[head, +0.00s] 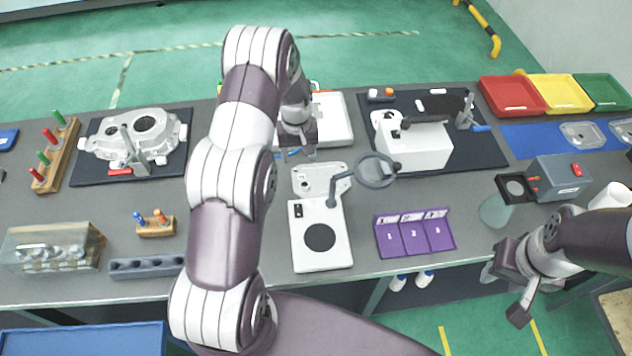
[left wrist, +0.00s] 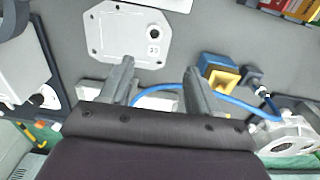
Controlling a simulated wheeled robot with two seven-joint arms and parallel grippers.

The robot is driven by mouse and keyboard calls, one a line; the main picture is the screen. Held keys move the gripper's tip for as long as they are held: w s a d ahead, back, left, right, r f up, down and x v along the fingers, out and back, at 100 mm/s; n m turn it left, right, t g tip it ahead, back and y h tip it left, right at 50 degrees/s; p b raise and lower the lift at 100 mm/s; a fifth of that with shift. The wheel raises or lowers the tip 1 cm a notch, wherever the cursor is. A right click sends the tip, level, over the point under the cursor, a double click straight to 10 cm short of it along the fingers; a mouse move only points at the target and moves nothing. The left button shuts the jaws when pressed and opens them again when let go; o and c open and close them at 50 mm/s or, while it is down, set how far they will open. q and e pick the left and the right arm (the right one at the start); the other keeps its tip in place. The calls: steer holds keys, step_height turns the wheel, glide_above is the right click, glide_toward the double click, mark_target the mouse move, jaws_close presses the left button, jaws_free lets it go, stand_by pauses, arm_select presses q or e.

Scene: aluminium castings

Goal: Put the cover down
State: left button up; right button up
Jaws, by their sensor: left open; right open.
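The cover (head: 312,180) is a pale flat plate with cut corners and a few holes. It lies flat on the grey bench, behind the white inspection stand. In the left wrist view the cover (left wrist: 112,34) shows whole, just beyond my fingertips. My left gripper (head: 299,154) is open and empty, pointing down close to the cover's far edge; its two fingers (left wrist: 158,66) are apart with nothing between them. My right gripper (head: 504,295) is open and empty at the bench's front right edge, far from the cover.
The white stand (head: 335,257) with a black disc carries a ring magnifier (head: 374,171) that reaches near the cover. Purple numbered bins (head: 414,234) stand right of it. A housing casting (head: 135,138) sits on a black mat at left. A blue cable (left wrist: 240,102) runs beside my left fingers.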

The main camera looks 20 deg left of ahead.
arm_select(q)
steer(key=p, duration=0.2)
glide_above(304, 181)
steer(key=f, duration=0.4)
steer(key=d+f, duration=0.1)
steer(key=f, duration=0.1)
steer(key=shift+w, duration=0.4)
steer(key=f+p, duration=0.1)
steer(key=s+a+f+p, duration=0.1)
steer(key=f+p, duration=0.1)
steer(key=f, duration=0.1)
steer(key=shift+s+a, duration=0.15)
steer(key=shift+w+d+f, duration=0.1)
steer(key=shift+w+f, duration=0.05)
steer(key=shift+f, duration=0.45)
steer(key=shift+w+d+f, duration=0.1)
steer(key=shift+f, duration=0.45)
steer(key=shift+w+f, duration=0.15)
steer(key=c, duration=0.7)
steer(key=shift+s, duration=0.2)
jaws_close()
steer(key=shift+w, duration=0.1)
arm_select(e)
steer(key=r, duration=0.1)
steer(key=w+d+r, duration=0.1)
steer(key=r, duration=0.3)
steer(key=shift+w+d, duration=0.15)
steer(key=shift+w, duration=0.15)
